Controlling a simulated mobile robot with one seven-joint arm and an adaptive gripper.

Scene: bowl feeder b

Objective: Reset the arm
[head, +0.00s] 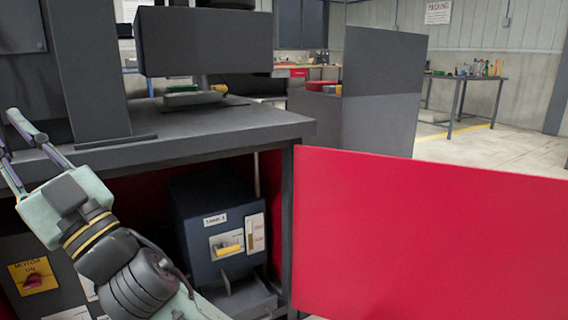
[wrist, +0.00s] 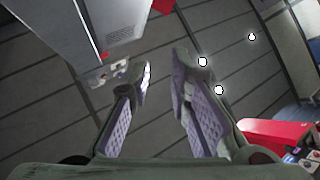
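My gripper (wrist: 163,72) is open in the wrist view, with a clear gap between its two purple-grey fingers and nothing between them. In the head view my gripper is at the left edge, its fingers pointing up and left, beside the dark bench (head: 205,132). Part of it is cut off by the frame edge. My arm rises from the bottom left, in front of the bench's lower opening.
A large red panel (head: 430,235) fills the lower right. A dark blue box (head: 195,205) with a yellow piece in its window stands under the bench. A "MOTOR ON" switch plate (head: 33,276) is at lower left. Open floor (head: 500,150) lies behind the panel.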

